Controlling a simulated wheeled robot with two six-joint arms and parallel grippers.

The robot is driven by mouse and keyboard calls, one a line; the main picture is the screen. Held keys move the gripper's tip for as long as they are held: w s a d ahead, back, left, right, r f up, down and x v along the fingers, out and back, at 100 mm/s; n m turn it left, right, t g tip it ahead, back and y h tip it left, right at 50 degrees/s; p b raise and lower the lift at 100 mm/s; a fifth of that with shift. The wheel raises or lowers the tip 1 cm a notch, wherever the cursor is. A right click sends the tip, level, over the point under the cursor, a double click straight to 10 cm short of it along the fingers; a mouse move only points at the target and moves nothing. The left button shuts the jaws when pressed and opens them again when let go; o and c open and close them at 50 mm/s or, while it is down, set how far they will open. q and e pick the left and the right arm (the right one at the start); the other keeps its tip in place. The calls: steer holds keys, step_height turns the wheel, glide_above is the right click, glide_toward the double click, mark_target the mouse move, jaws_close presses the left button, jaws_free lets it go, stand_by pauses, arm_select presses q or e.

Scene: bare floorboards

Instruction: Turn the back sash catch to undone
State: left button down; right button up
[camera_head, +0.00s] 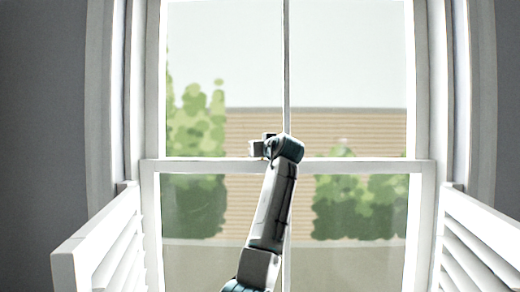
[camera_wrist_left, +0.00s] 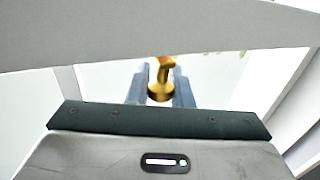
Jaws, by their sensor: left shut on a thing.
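The brass sash catch (camera_wrist_left: 160,90) shows in the left wrist view, a gold round base with a short lever. My left gripper (camera_wrist_left: 158,96) has a finger on each side of the catch and is shut on it. In the head view my left arm rises from the bottom to the window's meeting rail, with the left gripper (camera_head: 263,146) at the rail. I cannot make out the catch in the head view. How far the lever is turned is hard to tell. My right gripper is in neither view.
The sash window's rail (camera_head: 360,166) crosses the head view, with glass above and below. A white louvred shutter stands open at the left (camera_head: 100,240) and another at the right (camera_head: 480,235), both angled towards me. Between them the space around my arm is clear.

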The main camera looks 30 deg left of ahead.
arm_select(q)
steer(key=shift+s+a+f+m+t+h+b, duration=0.1)
steer(key=shift+a+m+t+h+b, duration=0.15)
steer(key=shift+m+t+h+b, duration=0.45)
steer(key=shift+s+a+f+m+t+h+b, duration=0.1)
steer(key=shift+a+m+t+h+b, duration=0.15)
steer(key=shift+m+t+h+b, duration=0.45)
steer(key=m+t+h, duration=0.1)
steer(key=m+t+h+b, duration=0.1)
steer(key=h, duration=0.1)
steer(key=shift+a+r, duration=0.2)
steer(key=shift+a, duration=0.2)
steer(key=m+t+h, duration=0.1)
steer(key=m+h, duration=0.1)
steer(key=h, duration=0.1)
steer(key=shift+w+a+t, duration=0.1)
steer(key=shift+a+t, duration=0.25)
steer(key=shift+t, duration=0.05)
steer(key=shift+w+a+m+t+h, duration=0.1)
steer(key=shift+a+m+t+h, duration=0.05)
steer(key=shift+m+h, duration=0.5)
steer(key=shift+w+a+m+t+h, duration=0.15)
steer(key=shift+m+h, duration=0.3)
steer(key=shift+h, duration=0.4)
steer(key=shift+s+d, duration=0.1)
steer(key=c, duration=1.3)
jaws_free()
